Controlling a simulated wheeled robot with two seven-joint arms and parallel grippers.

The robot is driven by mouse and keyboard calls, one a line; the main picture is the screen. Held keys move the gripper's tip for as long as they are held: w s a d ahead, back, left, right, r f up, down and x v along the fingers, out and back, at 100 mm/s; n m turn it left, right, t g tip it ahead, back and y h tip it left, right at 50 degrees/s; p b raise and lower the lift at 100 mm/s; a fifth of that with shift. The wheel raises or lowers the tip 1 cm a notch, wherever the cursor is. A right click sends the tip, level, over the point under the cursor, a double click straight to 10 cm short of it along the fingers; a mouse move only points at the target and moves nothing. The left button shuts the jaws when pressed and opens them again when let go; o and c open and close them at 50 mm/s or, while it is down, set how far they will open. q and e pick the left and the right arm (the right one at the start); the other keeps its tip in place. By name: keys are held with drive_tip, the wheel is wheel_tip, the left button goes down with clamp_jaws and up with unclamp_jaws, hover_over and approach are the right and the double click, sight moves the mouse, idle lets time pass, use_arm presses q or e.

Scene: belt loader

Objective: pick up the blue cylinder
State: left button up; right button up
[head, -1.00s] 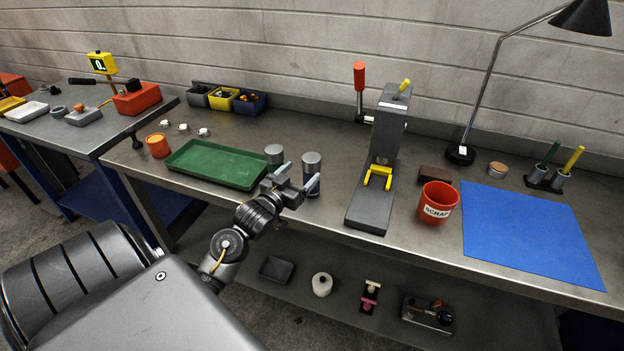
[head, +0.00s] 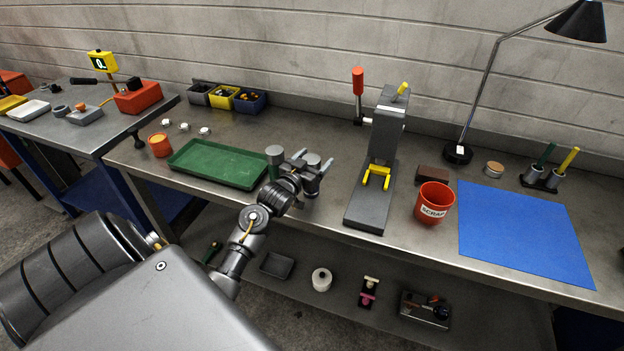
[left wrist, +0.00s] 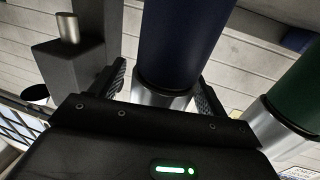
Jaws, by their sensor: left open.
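The blue cylinder (left wrist: 185,40) with a silver end (left wrist: 160,98) fills the middle of the left wrist view. It stands between the two fingers of my left gripper (left wrist: 162,88), which are open on either side of it. In the head view my left gripper (head: 312,161) is over the bench and mostly hides the blue cylinder. A green cylinder with a silver end (left wrist: 295,95) is close beside it in the left wrist view. In the head view its grey top (head: 274,150) shows just left of the gripper. My right gripper is not in view.
A green tray (head: 215,164) lies left of the gripper. A grey press (head: 372,195) with a yellow fork stands to the right, then a red scrap cup (head: 433,203) and a blue mat (head: 525,230). Small bins (head: 222,98) line the back.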

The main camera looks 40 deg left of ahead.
use_arm(q)
drive_tip(key=shift+c, duration=0.3)
clamp_jaws()
drive_tip(key=shift+r, duration=0.1)
